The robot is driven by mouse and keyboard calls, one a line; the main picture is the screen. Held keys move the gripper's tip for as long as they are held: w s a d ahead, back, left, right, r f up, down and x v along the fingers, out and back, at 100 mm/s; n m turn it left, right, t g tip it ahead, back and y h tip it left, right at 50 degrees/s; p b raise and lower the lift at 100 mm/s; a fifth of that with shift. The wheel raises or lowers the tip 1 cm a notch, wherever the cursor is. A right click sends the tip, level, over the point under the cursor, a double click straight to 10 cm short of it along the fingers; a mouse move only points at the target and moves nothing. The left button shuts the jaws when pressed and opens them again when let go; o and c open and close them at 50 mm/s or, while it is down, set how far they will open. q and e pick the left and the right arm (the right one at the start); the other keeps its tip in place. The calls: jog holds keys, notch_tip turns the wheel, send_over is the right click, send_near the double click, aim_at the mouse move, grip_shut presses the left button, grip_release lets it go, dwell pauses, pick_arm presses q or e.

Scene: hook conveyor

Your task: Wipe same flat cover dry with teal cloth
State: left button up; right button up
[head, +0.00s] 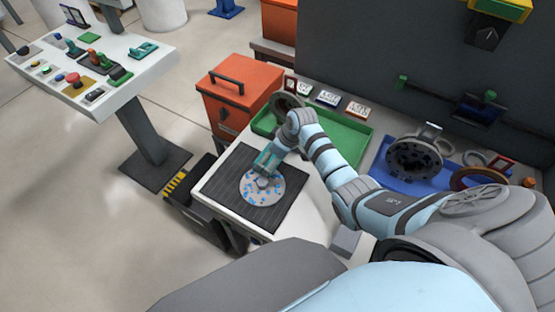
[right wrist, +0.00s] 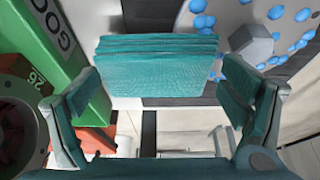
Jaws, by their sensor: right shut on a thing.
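The flat cover (head: 258,195) is a round grey disc with a hexagonal centre boss. It lies on a dark ribbed mat (head: 232,205), and many blue drops dot its face. It also shows in the right wrist view (right wrist: 236,12), at the upper right. My right gripper (head: 266,163) is over the cover's far edge, shut on the folded teal cloth (right wrist: 155,65). The cloth spans the space between its fingers (right wrist: 160,88). I cannot tell whether the cloth touches the cover. My left gripper is not in view.
A green tray (head: 345,165) lies behind the mat, with a dark round part at its edge. A blue tray (head: 385,178) with a dark flanged part (head: 414,160) is to the right. An orange bin (head: 236,92) stands behind. A control panel (head: 100,62) is at left.

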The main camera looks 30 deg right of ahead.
jog(key=shift+s+d+r+p, duration=0.15)
jog(key=shift+s+d+p, duration=0.15)
jog(key=shift+s+p, duration=0.65)
jog(key=shift+s+d+p, duration=0.75)
jog(key=shift+s+p, duration=0.3)
jog(key=shift+p, duration=0.05)
jog(key=shift+f, duration=0.2)
notch_tip(320, 180, up, 6)
jog(key=p, duration=0.1)
jog(key=shift+w, duration=0.1)
